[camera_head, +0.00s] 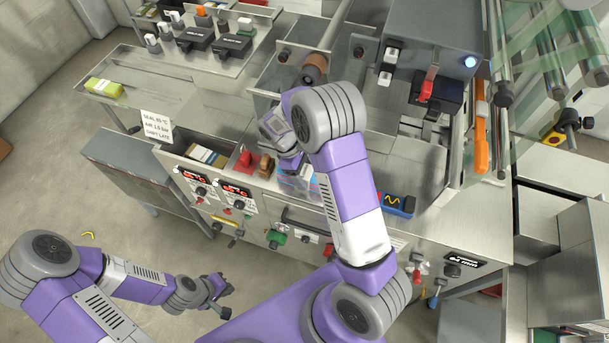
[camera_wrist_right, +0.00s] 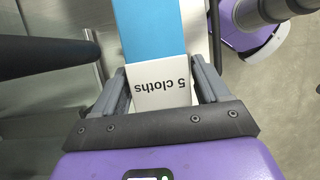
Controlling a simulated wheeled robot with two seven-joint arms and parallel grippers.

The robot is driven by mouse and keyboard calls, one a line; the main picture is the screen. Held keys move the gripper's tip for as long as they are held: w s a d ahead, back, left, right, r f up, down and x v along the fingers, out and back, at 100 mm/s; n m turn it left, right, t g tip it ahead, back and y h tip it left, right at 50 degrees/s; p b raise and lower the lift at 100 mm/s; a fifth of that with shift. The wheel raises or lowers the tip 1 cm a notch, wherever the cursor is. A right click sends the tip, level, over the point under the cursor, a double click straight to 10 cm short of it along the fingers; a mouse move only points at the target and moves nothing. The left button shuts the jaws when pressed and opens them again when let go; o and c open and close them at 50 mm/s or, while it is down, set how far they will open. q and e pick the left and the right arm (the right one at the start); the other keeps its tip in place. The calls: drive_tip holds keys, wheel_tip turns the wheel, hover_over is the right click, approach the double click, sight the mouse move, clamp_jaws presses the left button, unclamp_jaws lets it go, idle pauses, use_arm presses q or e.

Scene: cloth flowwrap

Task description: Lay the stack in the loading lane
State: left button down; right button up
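The stack shows in the right wrist view as a blue strip (camera_wrist_right: 150,30) with a white band (camera_wrist_right: 160,85) reading "5 cloths". My right gripper (camera_wrist_right: 162,82) has a finger against each side of the white band and appears shut on it. In the head view that gripper is mostly hidden behind my right forearm, at the machine's front; a small pink and blue patch (camera_head: 298,186) shows below it. My left gripper (camera_head: 226,298) is low at the left, away from the machine, empty with its fingers apart. I cannot clearly tell the loading lane from the other steel surfaces.
A yellow-green packet (camera_head: 104,88) lies on the steel deck at the left. Rollers (camera_head: 545,60) are at the right.

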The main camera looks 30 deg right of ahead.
drive_tip(key=c, duration=0.7)
drive_tip(key=shift+r, duration=0.15)
drive_tip(key=shift+a+r, duration=0.15)
drive_tip(key=shift+r, duration=0.05)
wheel_tip(320, 180, up, 6)
drive_tip(key=r, duration=0.1)
drive_tip(key=s+a+b, duration=0.3)
drive_tip(key=s+a, duration=1)
drive_tip(key=a, duration=0.2)
wheel_tip(320, 180, down, 9)
drive_tip(key=b, duration=0.8)
